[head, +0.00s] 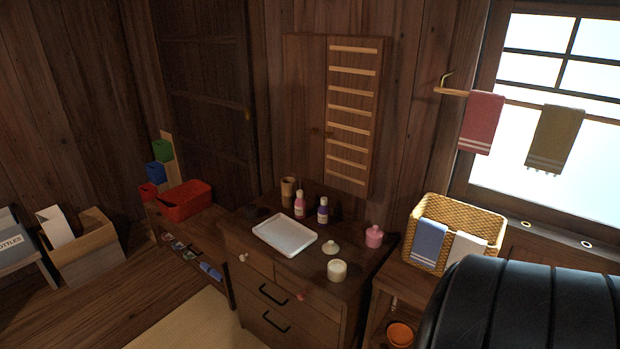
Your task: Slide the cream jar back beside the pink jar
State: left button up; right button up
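The cream jar (337,271) is a short, round, pale jar. It stands upright near the front right edge of the dresser top. The pink jar (374,238), with a small knob on top, stands farther back and to the right, near the dresser's right edge. The two jars are apart, with bare wood between them. A small pale lid (331,249) with a knob lies behind the cream jar, to the left of the pink jar. Neither of my grippers is in view.
A white tray (285,236) lies left of the jars. A pink bottle (300,206), a purple bottle (323,212) and a brown cup (288,190) stand behind it. A wicker basket (490,226) with towels stands right of the dresser. A dark shape blocks the lower right corner.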

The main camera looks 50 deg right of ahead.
aim_at(336, 269)
jog(key=l+z, duration=0.2)
jog(key=z, duration=0.3)
jog(key=k+l+z, duration=0.1)
jog(key=l+z, duration=0.15)
jog(key=z, duration=0.25)
jog(key=l+z, duration=0.2)
jog(key=z, duration=0.3)
